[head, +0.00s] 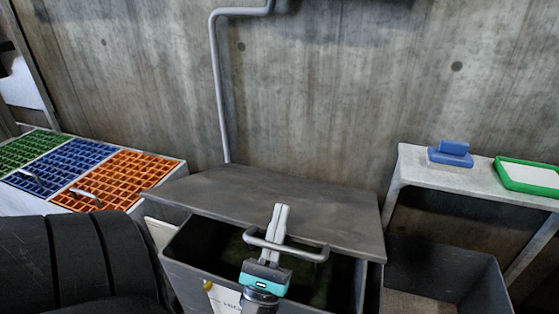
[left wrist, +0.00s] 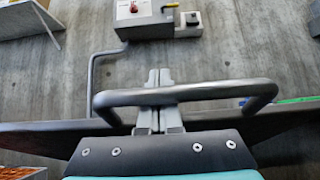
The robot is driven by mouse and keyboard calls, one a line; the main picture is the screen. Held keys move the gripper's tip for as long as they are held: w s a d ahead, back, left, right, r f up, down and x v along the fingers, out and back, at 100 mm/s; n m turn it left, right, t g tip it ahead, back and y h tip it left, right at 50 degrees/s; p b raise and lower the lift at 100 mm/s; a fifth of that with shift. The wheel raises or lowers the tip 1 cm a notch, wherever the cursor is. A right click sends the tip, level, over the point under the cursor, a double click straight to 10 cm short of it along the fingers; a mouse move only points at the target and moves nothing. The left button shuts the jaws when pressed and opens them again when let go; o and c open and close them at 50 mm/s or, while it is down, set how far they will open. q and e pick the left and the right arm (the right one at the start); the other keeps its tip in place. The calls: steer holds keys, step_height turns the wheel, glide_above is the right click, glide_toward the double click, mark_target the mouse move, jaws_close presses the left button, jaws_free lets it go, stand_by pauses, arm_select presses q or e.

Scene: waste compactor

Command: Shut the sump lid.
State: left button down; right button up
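The sump lid (head: 250,205) is a flat dark grey panel over a dark open-fronted box. It is tilted, with a dark gap below its front edge. A grey bar handle (head: 305,254) sticks out from that edge. My left gripper (head: 281,208) is at the handle, its two fingers side by side and together. The bar crosses them and is not between them; I cannot tell if they touch. In the left wrist view the handle (left wrist: 215,90) crosses the fingers (left wrist: 158,76), in front of the lid edge (left wrist: 50,127). My right gripper is not in view.
The sump box (head: 205,255) has a pale label on its front. Green, blue and orange grates (head: 125,180) lie at left, beside a black cylinder (head: 80,262). A shelf (head: 410,165) at right holds a blue block (head: 452,150) and a green-rimmed tray (head: 530,176). A grey bin (head: 445,265) stands below.

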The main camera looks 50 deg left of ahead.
arm_select(q)
steer(key=s+d+f, duration=0.2)
steer(key=s+f, duration=0.2)
steer(key=f, duration=0.6)
steer(key=shift+s+d, duration=0.35)
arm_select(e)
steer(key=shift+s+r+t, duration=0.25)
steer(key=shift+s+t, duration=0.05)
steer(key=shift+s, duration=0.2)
arm_select(q)
steer(key=shift+f, duration=0.1)
steer(key=s+d+f, duration=0.1)
steer(key=s+d, duration=0.2)
steer(key=s, duration=0.3)
steer(key=s+d+f, duration=0.2)
steer(key=s+d, duration=0.2)
steer(key=s, duration=0.3)
steer(key=shift+f, duration=0.3)
steer(key=shift+d, duration=0.1)
